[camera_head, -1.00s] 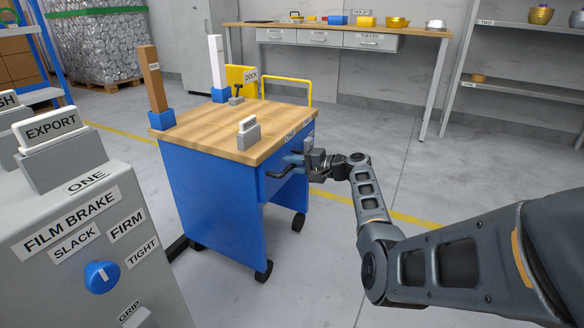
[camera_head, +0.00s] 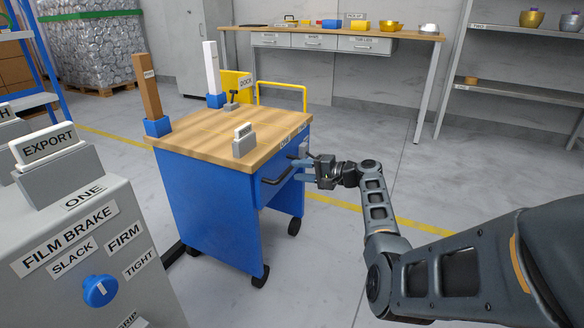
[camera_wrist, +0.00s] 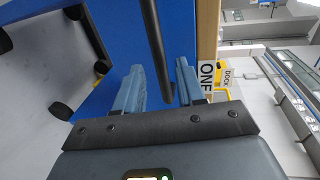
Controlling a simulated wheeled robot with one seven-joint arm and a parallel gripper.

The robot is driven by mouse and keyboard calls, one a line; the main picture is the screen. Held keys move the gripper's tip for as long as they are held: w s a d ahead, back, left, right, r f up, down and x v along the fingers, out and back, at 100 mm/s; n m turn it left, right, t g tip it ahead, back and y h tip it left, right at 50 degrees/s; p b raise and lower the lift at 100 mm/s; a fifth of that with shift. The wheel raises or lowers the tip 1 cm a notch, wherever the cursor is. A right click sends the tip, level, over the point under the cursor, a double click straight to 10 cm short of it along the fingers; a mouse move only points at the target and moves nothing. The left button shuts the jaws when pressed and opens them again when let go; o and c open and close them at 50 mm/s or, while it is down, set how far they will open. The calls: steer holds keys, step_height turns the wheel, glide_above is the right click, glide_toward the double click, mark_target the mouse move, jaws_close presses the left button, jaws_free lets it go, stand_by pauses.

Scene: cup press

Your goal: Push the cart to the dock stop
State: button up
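The cart (camera_head: 215,205) is a blue cabinet on black casters with a wooden top, standing in mid-view. A black bar handle (camera_head: 277,178) is on its right side. The yellow dock (camera_head: 283,87), with a DOCK sign (camera_head: 246,82), stands behind the cart; the cart partly hides it. My gripper (camera_head: 302,170) is at the cart's right side, close to the handle. In the wrist view its two blue-grey fingers (camera_wrist: 160,88) are apart, with the black handle bar (camera_wrist: 155,45) showing between them. I cannot tell whether they touch it.
A grey console (camera_head: 85,240) with a FILM BRAKE knob stands at the left front. A workbench (camera_head: 330,32) lines the back wall and shelves (camera_head: 500,90) stand at the right. A yellow line crosses the floor. The floor right of the cart is clear apart from my arm.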

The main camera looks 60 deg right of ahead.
steer(key=s, duration=0.3)
steer(key=shift+s+d+r+p, duration=0.1)
steer(key=shift+s+r+p, duration=0.15)
steer(key=shift+r+p, duration=0.1)
